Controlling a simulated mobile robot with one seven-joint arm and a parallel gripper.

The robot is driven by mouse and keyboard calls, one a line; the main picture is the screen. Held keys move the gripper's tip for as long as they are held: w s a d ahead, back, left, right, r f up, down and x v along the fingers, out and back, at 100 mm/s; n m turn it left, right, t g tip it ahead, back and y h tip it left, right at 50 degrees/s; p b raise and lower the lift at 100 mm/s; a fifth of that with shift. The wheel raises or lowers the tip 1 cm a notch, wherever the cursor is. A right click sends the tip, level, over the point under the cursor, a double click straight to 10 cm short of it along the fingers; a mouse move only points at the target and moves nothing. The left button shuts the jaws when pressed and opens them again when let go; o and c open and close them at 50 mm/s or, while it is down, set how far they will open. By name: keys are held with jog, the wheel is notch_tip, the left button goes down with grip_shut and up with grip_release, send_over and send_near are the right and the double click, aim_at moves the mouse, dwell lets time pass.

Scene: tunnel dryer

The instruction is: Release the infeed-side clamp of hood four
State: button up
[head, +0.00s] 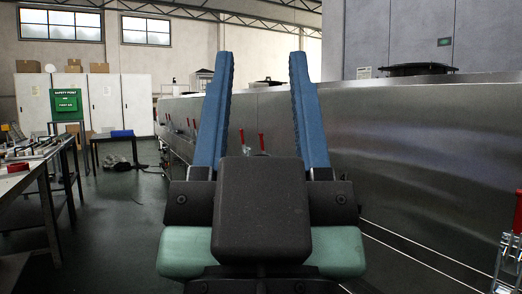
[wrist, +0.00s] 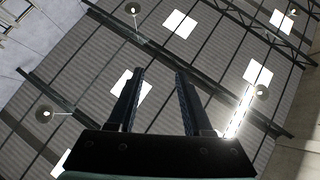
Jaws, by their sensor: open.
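My gripper (head: 257,80) is in the middle foreground of the head view, with two blue fingers pointing up, spread apart and empty. In the wrist view my gripper (wrist: 155,75) also shows open, with only the roof beyond it. The steel dryer hoods (head: 425,150) run along the right and away into the distance. A red-handled clamp (head: 515,235) stands at the right edge, partly cut off by the frame. Another red clamp handle (head: 261,141) shows between the fingers, farther off, and one more (head: 242,136) beside it. More small red handles show farther left. I cannot read any hood number.
A workbench (head: 35,165) with items on it stands at the left, and a small table (head: 115,137) with a blue box is behind it. White cabinets (head: 130,95) and a green safety sign (head: 66,103) are at the back. The dark floor (head: 120,215) between bench and dryer is mostly clear.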

jog(key=shift+r+p, duration=0.25)
jog(key=shift+p, duration=0.05)
jog(key=c, duration=0.5)
notch_tip(320, 180, up, 41)
jog(key=p, duration=4)
jog(key=shift+f+p, duration=0.15)
jog(key=shift+p, duration=0.2)
grip_shut()
jog(key=shift+f, duration=0.15)
